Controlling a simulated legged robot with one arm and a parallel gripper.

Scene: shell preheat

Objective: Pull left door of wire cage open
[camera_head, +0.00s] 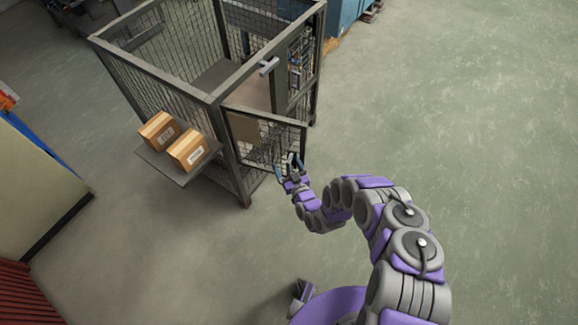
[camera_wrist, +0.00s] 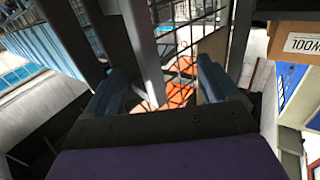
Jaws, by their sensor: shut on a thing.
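The wire cage (camera_head: 213,98) is a grey-framed mesh enclosure with an open top, at the upper middle of the head view. Its left door (camera_head: 268,123) is a grey-framed mesh panel at the near corner post. It stands angled outward from the cage front, partly open. My gripper (camera_head: 291,167) is at the door's outer lower edge. In the wrist view a grey upright bar (camera_wrist: 143,50) lies between my two fingers (camera_wrist: 160,92), and the gripper is shut on it. It looks like the door's frame; the exact contact is hard to see.
Two cardboard boxes (camera_head: 187,149) sit on a shelf (camera_head: 180,176) on the cage's left side. A silver handle (camera_head: 268,66) shows at the cage front. A beige cabinet (camera_head: 35,190) stands at far left. Green floor (camera_head: 440,110) to the right is clear.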

